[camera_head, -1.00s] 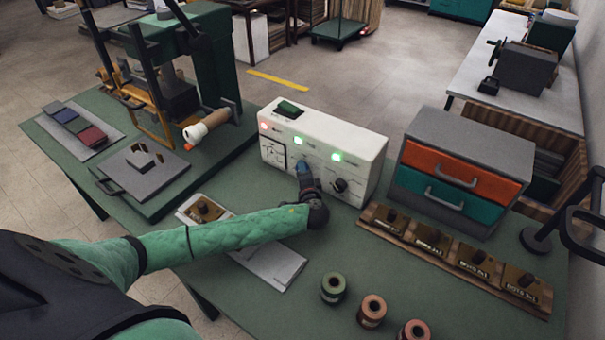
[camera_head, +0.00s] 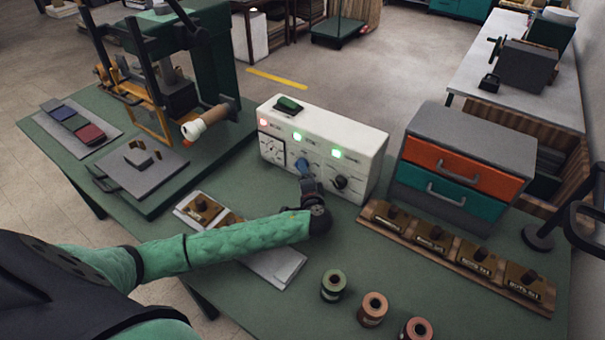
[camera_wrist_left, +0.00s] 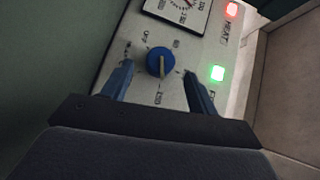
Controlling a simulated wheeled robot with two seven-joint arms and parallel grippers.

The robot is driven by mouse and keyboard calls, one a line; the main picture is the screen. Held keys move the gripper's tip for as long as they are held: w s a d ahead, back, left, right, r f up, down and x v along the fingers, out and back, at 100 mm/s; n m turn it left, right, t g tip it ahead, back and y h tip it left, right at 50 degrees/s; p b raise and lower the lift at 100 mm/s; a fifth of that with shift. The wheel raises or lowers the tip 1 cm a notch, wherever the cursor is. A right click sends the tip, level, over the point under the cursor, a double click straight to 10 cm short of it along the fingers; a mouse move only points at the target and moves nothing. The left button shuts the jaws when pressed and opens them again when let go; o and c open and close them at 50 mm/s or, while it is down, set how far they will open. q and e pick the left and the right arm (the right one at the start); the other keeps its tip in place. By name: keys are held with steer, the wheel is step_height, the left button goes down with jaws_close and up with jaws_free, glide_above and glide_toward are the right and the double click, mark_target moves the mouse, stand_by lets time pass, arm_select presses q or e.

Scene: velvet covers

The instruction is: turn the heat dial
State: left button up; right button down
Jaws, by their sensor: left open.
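The white control box (camera_head: 322,136) stands on the green bench. A round blue dial (camera_wrist_left: 160,62) with a pale pointer stripe sits on its panel in the left wrist view, near printed marks including "OFF". My left gripper (camera_wrist_left: 158,82) is open, its blue fingers on either side of the dial with visible gaps. In the head view my left gripper (camera_head: 304,172) is at the panel front and hides most of this dial. A red light (camera_wrist_left: 232,10) by the word "HEAT" and a green light (camera_wrist_left: 217,73) are lit. My right gripper is not in view.
A black knob (camera_head: 340,182) sits on the panel right of my gripper. A drawer unit (camera_head: 465,165) stands to the right, with a wooden rack (camera_head: 452,257) before it. Several spools (camera_head: 373,309) stand at the front. A press (camera_head: 170,80) is on the left.

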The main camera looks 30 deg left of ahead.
arm_select(q)
steer(key=b+v, duration=0.1)
steer(key=v, duration=0.3)
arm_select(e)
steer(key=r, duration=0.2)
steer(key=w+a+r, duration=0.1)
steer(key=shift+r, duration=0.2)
